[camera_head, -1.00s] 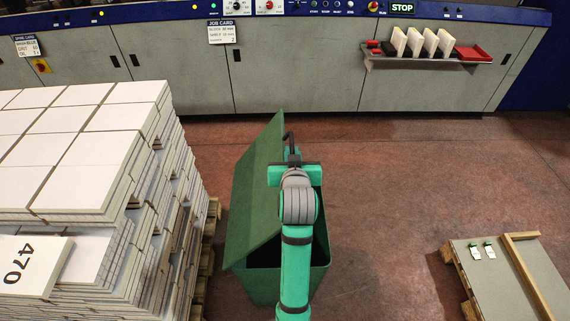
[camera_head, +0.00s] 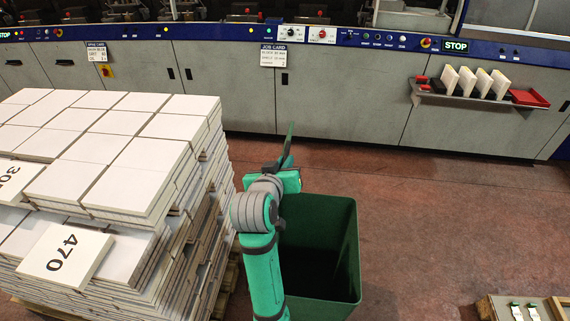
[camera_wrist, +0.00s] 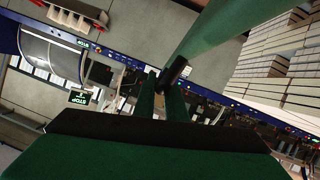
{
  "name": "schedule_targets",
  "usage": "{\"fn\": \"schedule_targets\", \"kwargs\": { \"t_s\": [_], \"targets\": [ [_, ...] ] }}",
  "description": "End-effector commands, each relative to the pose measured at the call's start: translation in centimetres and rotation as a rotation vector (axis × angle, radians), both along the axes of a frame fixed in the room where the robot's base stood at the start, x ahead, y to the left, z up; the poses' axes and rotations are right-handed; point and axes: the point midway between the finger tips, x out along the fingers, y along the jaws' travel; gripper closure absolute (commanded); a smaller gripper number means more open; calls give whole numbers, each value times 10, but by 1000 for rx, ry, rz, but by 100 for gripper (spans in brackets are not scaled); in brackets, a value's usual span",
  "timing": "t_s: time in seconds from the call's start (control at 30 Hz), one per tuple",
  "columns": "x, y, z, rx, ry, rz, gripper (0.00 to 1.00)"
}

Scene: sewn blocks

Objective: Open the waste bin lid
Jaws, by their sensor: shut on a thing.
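The green waste bin (camera_head: 345,250) stands on the floor right of my arm, with its dark inside open to view. Its green lid (camera_head: 289,144) shows as a narrow, nearly upright strip beyond my gripper, and much of it is hidden behind my arm. In the wrist view the lid (camera_wrist: 222,28) is a green slab seen close to edge-on. My gripper (camera_wrist: 164,88) is shut on the dark lid handle (camera_wrist: 174,71).
A tall pallet stack of white-topped sheets (camera_head: 120,160) stands close on the left of my arm. A long grey machine (camera_head: 350,100) with a shelf (camera_head: 470,98) runs across the back. A low pallet (camera_head: 525,308) lies at bottom right.

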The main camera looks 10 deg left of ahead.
Motion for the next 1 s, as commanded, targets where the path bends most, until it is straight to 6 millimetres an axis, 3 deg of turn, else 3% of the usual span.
{"fn": "schedule_targets", "kwargs": {
  "t_s": [0.27, 0.3, 0.37, 0.77, 1.0],
  "targets": [
    [0, 0, -3, 1, 6, -2, 100],
    [0, 0, -3, 1, 7, -1, 84],
    [0, 0, -3, 1, 6, -1, 70],
    [-5, 2, 0, 0, 3, 1, 70],
    [-39, 6, 15, 1, 1, 3, 70]
  ]
}}
